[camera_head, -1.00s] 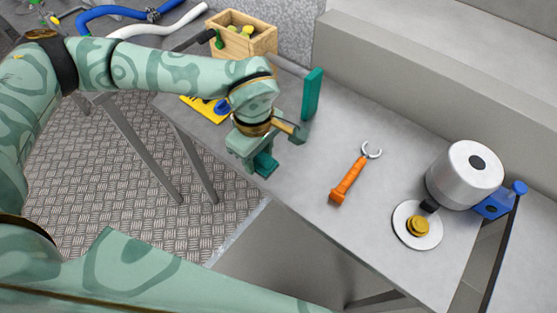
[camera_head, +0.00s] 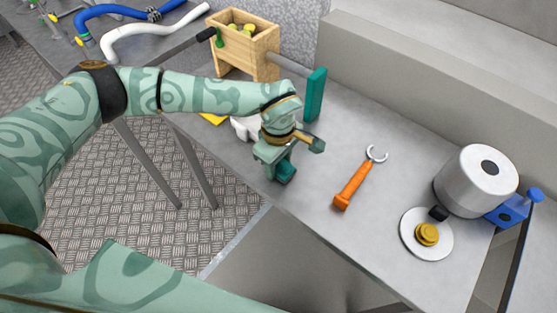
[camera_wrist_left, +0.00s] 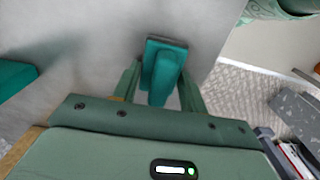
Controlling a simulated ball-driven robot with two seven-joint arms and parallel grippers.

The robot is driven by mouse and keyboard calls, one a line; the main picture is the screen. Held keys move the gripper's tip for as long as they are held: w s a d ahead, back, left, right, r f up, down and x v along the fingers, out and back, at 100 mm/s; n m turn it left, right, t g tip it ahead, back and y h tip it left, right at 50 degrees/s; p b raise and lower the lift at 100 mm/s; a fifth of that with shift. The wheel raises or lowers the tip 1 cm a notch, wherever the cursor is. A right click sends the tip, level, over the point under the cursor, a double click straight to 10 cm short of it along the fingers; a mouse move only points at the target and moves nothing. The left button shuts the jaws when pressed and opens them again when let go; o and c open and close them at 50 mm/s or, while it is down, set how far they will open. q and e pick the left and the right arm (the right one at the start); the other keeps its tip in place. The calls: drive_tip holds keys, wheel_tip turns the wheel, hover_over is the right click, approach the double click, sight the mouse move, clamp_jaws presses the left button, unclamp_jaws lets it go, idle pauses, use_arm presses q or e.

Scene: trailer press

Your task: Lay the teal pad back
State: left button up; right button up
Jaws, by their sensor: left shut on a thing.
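The teal pad (camera_head: 287,172) is a small teal block with a handle-like grip standing up from a flat base. My left gripper (camera_head: 276,163) is shut on it, at the front edge of the grey bench. In the left wrist view the pad (camera_wrist_left: 166,62) sits between the two fingers (camera_wrist_left: 160,92), its flat base close to or on the bench surface; I cannot tell whether it touches. My right gripper is out of view.
A teal upright plate (camera_head: 316,96) stands behind the gripper. An orange-handled wrench (camera_head: 353,186) lies to the right. Further right are a white disc with a brass knob (camera_head: 427,233) and a metal cylinder (camera_head: 470,182). A wooden box (camera_head: 245,47) stands at the back left.

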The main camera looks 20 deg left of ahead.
use_arm(q)
drive_tip(key=shift+f, duration=0.2)
drive_tip(key=o, duration=1)
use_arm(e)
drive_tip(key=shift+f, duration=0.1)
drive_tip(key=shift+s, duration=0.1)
